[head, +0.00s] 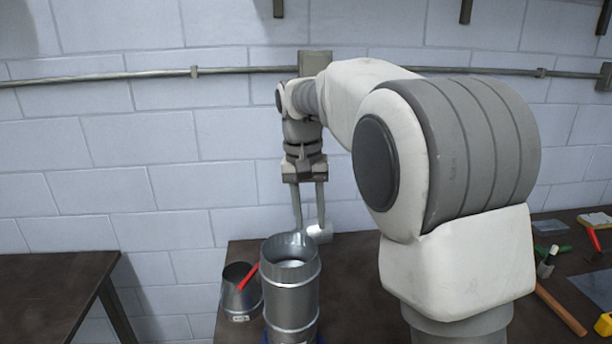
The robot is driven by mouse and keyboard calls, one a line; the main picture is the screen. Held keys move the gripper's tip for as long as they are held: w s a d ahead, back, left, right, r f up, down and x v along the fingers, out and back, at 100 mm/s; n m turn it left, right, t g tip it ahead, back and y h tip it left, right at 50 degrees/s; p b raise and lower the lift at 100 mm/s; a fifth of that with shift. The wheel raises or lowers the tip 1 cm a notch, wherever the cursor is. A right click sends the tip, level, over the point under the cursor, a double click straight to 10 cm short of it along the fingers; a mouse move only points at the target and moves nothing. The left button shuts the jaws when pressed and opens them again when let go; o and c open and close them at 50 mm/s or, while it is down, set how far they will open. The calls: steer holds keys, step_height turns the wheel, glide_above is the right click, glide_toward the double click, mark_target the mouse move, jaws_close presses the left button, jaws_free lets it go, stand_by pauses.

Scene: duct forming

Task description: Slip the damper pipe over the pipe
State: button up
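A tall grey metal pipe (290,297) stands upright at the table's near left, its round top open towards me. A shorter, tapered metal piece (238,302) with a red handle (249,277) stands to its left; I cannot tell which of the two is the damper pipe. My gripper (309,228) points down just behind the tall pipe's top rim.
The dark table (345,300) holds hand tools at far right, including a wooden handle (560,309) and a yellow item (604,324). Another table (50,290) stands left across a gap. A block wall is behind.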

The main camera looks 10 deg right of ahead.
step_height(320, 180, up, 10)
steer(key=shift+a+p, duration=0.4)
steer(key=shift+a, duration=0.05)
steer(key=s+d+f+n+t+y, duration=0.1)
steer(key=s+d+t, duration=0.15)
steer(key=s, duration=0.45)
steer(key=s+d+f+t, duration=0.1)
steer(key=s+d, duration=0.2)
steer(key=s, duration=0.4)
steer(key=s+d+f+n+t+b, duration=0.1)
steer(key=s+f+t, duration=0.1)
steer(key=s+f, duration=0.7)
steer(key=shift+s+d+f, duration=0.3)
steer(key=shift+s+f, duration=0.1)
steer(key=shift+s, duration=0.8)
steer(key=shift+s, duration=0.1)
